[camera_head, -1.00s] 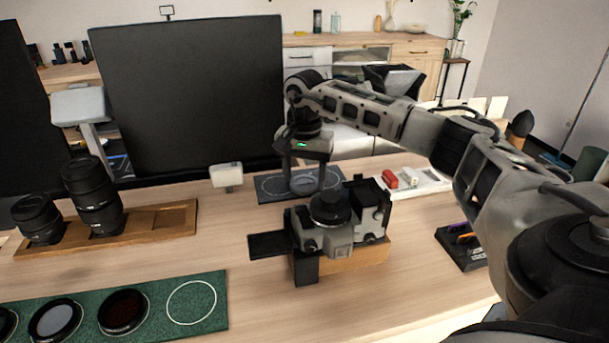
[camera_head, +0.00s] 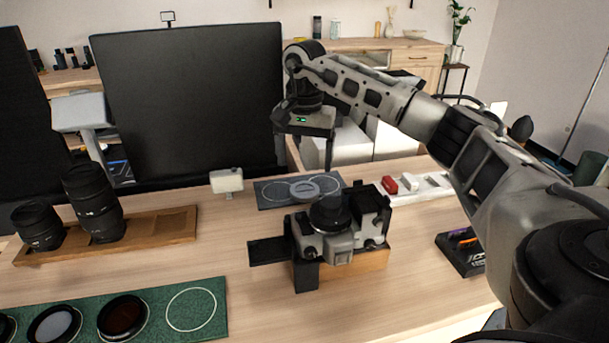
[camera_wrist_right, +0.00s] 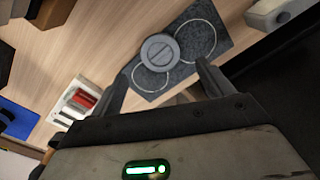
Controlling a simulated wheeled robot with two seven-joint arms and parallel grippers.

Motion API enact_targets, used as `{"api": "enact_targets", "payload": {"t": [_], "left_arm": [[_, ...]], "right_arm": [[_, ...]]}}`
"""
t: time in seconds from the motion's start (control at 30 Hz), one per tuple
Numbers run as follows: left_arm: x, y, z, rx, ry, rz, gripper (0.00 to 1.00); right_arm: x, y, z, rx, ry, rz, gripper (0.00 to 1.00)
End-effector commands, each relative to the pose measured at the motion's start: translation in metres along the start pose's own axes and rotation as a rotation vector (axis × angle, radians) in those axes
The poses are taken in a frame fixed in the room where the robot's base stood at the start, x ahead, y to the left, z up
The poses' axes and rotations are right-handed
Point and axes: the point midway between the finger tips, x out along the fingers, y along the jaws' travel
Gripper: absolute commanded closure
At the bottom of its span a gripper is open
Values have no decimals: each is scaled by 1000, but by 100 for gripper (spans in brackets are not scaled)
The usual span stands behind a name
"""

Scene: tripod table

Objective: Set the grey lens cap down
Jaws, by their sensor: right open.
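The grey lens cap (camera_head: 308,188) lies on the dark grey mat (camera_head: 266,201) behind the camera. In the right wrist view the round cap (camera_wrist_right: 160,51) has a bar across its top and partly overlaps one white circle on the mat (camera_wrist_right: 222,42). It is not centred in that circle. My right gripper (camera_head: 306,155) is open and empty above the cap. In the wrist view its fingertips (camera_wrist_right: 161,70) stand apart, with the cap showing beyond the gap. My left gripper is not in view.
A camera (camera_head: 330,240) on a wooden block stands in front of the mat. A small white box on a stand (camera_head: 227,181) is left of it, and a white tray (camera_head: 415,193) with a red item is right. A black monitor (camera_head: 190,100) rises behind.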

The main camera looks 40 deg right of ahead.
Motion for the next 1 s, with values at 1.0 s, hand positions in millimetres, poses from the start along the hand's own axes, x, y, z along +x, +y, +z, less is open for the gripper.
{"api": "enact_targets", "payload": {"t": [1.0], "left_arm": [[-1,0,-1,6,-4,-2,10]], "right_arm": [[-58,0,0,-1,0,1,20]]}}
